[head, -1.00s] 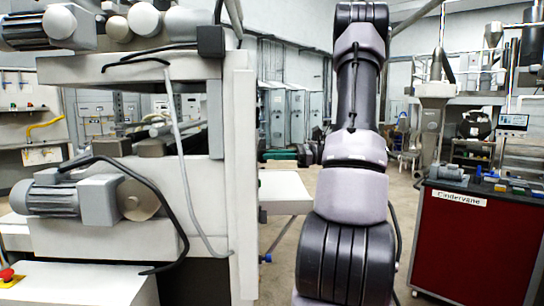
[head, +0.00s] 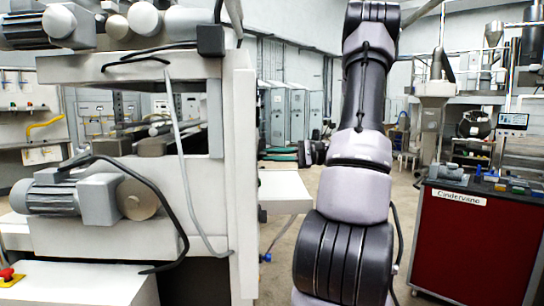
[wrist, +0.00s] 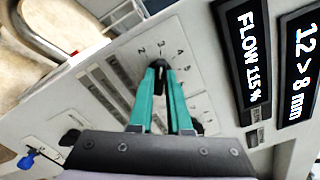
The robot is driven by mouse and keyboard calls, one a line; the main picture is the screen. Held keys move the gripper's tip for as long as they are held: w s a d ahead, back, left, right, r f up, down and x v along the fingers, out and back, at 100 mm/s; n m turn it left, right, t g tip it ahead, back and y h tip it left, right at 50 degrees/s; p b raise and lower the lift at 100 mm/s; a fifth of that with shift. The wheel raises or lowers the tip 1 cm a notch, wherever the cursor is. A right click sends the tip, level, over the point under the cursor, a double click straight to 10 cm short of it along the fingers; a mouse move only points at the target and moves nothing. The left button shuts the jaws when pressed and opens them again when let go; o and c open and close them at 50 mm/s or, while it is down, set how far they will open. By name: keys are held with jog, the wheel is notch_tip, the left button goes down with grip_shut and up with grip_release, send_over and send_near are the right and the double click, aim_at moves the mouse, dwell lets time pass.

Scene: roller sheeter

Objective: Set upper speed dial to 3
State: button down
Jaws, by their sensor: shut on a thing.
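In the wrist view, a pale dial plate with printed numerals (wrist: 161,45) shows 2, 3, 4 and 5 in an arc around a small dark knob (wrist: 159,67). My gripper (wrist: 161,68) has two teal fingers closed together at the tips on this knob. The fingers hide most of the knob, and I cannot tell which numeral it points at. The frames do not make clear whether this is the upper dial. In the head view my gripper is out of sight.
Beside the dial are two black displays, reading "FLOW 115%" (wrist: 249,60) and "12 > 8 mm" (wrist: 299,65). A blue knob (wrist: 27,161) sits at the lower left. In the head view, the roller machine (head: 245,160) stands left and a red cabinet (head: 465,245) right.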

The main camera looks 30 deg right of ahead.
jog(key=shift+n, duration=0.3)
jog(key=c, duration=0.9)
grip_release()
jog(key=shift+o, duration=0.2)
jog(key=shift+s+d, duration=0.1)
jog(key=shift+d, duration=0.05)
jog(key=v, duration=1)
jog(key=shift+d, duration=0.25)
jog(key=shift+s+a, duration=0.1)
